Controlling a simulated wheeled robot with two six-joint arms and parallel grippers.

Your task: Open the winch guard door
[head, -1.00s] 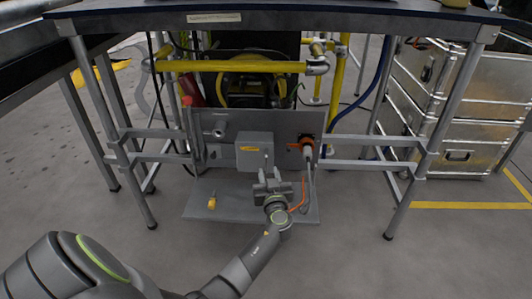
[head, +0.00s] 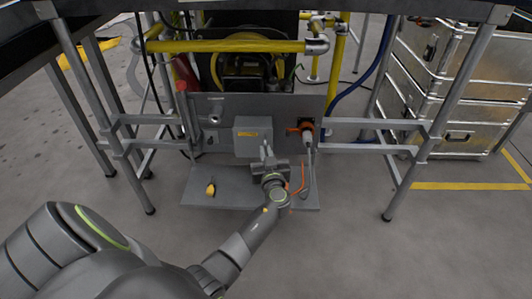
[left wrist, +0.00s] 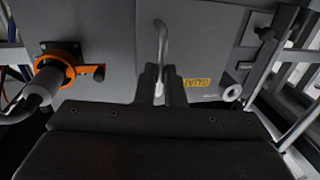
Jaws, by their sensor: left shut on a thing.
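The winch guard door (head: 246,147) appears to be the grey boxy cover with a yellow label on the upright grey panel. It looks closed. In the left wrist view its grey face (left wrist: 205,30) fills the upper middle, with part of the yellow label (left wrist: 196,82). A thin silver bent handle (left wrist: 162,38) stands out from it. My left gripper (head: 266,160) is in front of the cover's right part. In the left wrist view its fingers (left wrist: 160,88) are closed around the handle's lower end, hiding that end. My right gripper is out of view.
An orange-collared plug (head: 306,132) with a cable is right of the cover. A grey shelf (head: 230,197) below holds a small yellow-black item (head: 210,189). Yellow rails (head: 225,46) and the winch drum (head: 247,70) are behind. Table legs flank both sides; floor in front is clear.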

